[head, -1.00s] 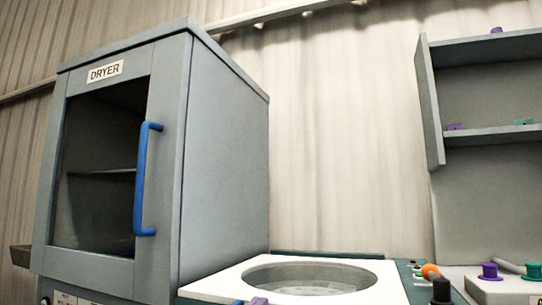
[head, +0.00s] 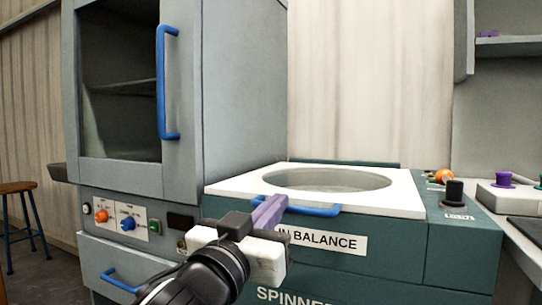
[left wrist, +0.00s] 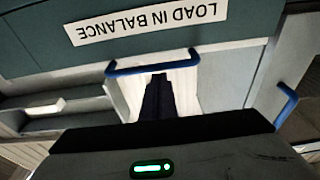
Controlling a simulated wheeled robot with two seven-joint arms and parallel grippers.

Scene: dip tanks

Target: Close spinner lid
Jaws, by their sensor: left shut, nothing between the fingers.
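The spinner (head: 395,250) is a dark green cabinet in the head view. Its white lid (head: 395,197) lies about flat on top, with a round grey window or opening in it; I cannot tell whether a small gap is left under it. A blue bar handle (head: 318,211) is on the lid's front edge and shows in the left wrist view (left wrist: 120,70). My left gripper (head: 278,202) is shut and empty at the handle's left end, above the front sign. Its dark fingers (left wrist: 158,85) overlap the handle's opening in the wrist view; contact is unclear. My right gripper is not in view.
A grey dryer (head: 240,110) with a blue door handle (head: 162,80) stands left of the spinner. Control knobs (head: 454,192) sit on the spinner's right. A shelf unit (head: 500,105) and counter are at the right. A stool (head: 18,188) stands far left.

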